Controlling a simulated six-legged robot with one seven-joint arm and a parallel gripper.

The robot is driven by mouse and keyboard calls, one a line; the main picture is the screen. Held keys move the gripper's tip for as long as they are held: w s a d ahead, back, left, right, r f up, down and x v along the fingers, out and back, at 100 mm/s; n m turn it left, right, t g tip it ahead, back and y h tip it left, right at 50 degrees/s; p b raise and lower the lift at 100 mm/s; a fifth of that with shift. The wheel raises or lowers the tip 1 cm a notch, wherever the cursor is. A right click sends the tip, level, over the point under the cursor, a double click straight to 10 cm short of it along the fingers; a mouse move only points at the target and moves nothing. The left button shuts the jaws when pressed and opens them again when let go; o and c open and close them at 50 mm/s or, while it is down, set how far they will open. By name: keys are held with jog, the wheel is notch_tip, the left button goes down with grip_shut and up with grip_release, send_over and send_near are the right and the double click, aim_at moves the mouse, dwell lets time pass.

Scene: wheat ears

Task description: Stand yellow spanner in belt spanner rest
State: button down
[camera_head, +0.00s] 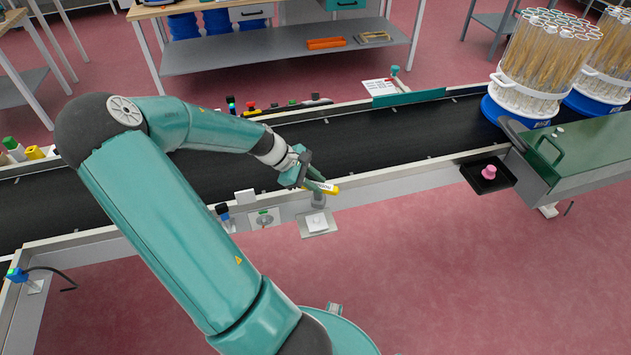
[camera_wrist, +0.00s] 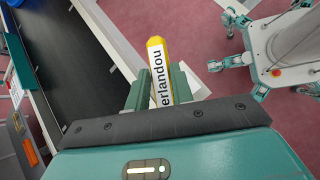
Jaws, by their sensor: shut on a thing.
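The yellow spanner (camera_wrist: 160,68) carries a white label with dark letters. In the wrist view it sits between the two green fingers of my gripper (camera_wrist: 158,86), its far end sticking out past them. In the head view my gripper (camera_head: 318,184) is shut on it above the belt's near rail, with the yellow end (camera_head: 334,190) pointing right and the spanner roughly level. Just below is a grey fixture (camera_head: 317,222) with a small plate on the rail, possibly the belt spanner rest. I cannot tell whether the spanner touches it.
The black conveyor belt (camera_head: 370,140) runs behind my gripper. A switch plate (camera_head: 264,219) is left of the fixture. A black tray with a pink knob (camera_head: 488,172) and a green housing (camera_head: 580,155) stand right. Tube racks with wheat (camera_head: 545,60) are at back right.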

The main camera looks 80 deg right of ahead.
aim_at(317, 201)
jog(key=shift+f, duration=2.6)
jog(key=shift+a, duration=0.1)
jog(key=shift+w+a+n+y, duration=0.1)
jog(key=shift+a+n+y, duration=0.3)
jog(key=shift+a+y, duration=0.4)
